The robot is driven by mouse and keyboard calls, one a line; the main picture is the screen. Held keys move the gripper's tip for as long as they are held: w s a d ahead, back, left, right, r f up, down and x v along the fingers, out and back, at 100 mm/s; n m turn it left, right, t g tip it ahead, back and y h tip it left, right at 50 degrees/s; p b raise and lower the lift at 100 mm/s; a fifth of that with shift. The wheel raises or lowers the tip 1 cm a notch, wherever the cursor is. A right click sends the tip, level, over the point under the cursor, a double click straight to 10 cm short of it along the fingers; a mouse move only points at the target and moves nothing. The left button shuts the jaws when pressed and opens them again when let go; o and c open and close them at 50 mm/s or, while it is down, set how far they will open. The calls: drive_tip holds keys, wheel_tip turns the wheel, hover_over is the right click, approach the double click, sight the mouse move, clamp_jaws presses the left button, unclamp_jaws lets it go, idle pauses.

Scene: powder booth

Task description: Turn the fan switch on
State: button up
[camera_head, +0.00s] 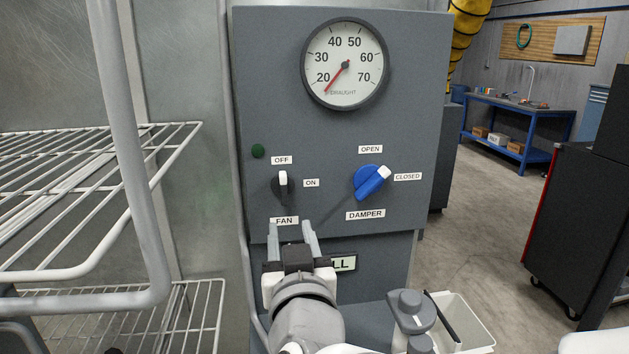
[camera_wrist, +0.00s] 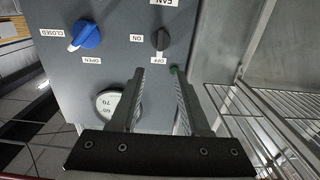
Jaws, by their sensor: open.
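The fan switch (camera_head: 283,186) is a small dark knob on the grey control panel (camera_head: 325,130). Its pale pointer is upright, toward the OFF label (camera_head: 281,160); the ON label (camera_head: 311,183) is to its right. My gripper (camera_head: 292,228) is open and empty, below the switch in the head view, its fingertips overlapping the FAN label area. In the wrist view, where the panel appears upside down, the fan switch (camera_wrist: 161,40) lies just beyond and between the open fingertips (camera_wrist: 158,72). No contact shows; the exact gap cannot be told.
A blue damper knob (camera_head: 371,182) with a white tip is right of the switch, tip toward the upper right. A draught gauge (camera_head: 345,64) is above, needle below 20. A dark green lamp (camera_head: 258,151) is upper left. Wire racks (camera_head: 90,190) stand at left.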

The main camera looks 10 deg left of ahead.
sight(284, 189)
drive_tip(key=p+x, duration=0.2)
drive_tip(key=p, duration=0.1)
drive_tip(key=p+x, duration=0.1)
drive_tip(key=p, duration=0.1)
drive_tip(key=p+x, duration=0.2)
drive_tip(key=p, duration=0.1)
drive_tip(key=shift+w+a+r+p, duration=0.1)
drive_tip(key=shift+w+r+p, duration=0.2)
drive_tip(key=shift+w, duration=0.1)
drive_tip(key=p, duration=0.2)
drive_tip(key=shift+w+p, duration=0.2)
drive_tip(key=shift+p, duration=0.15)
drive_tip(key=x, duration=0.5)
drive_tip(key=p+x, duration=0.1)
drive_tip(key=x, duration=0.2)
drive_tip(key=shift+w+a+f, duration=0.15)
drive_tip(key=shift+w+f, duration=0.1)
drive_tip(key=shift+w, duration=0.05)
drive_tip(key=shift+c, duration=0.3)
clamp_jaws()
